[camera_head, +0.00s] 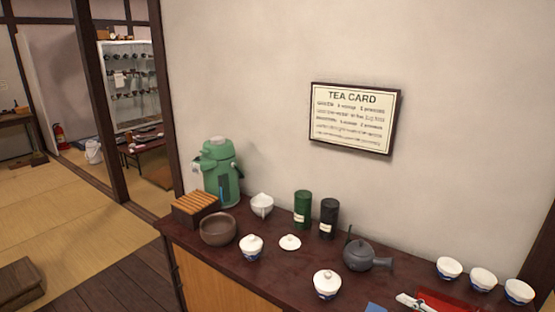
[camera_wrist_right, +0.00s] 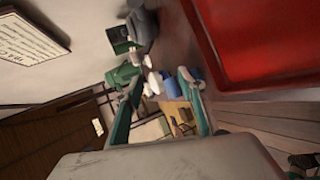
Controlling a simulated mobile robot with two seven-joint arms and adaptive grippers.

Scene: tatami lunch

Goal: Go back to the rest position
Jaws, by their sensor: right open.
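My right gripper (camera_wrist_right: 159,78) is open in the right wrist view, with nothing between its fingers. The red tray (camera_wrist_right: 265,35) lies close beside it at the upper right of that view. The head view shows the same red tray at its bottom edge, partly cut off. My left gripper is not in view.
The dark counter (camera_head: 300,264) holds a green air pot (camera_head: 219,175), a brown bowl (camera_head: 218,229), two canisters, a grey teapot (camera_head: 360,255) and several white-and-blue cups. A tea card (camera_head: 352,118) hangs on the wall behind. Tatami floor is open at the left.

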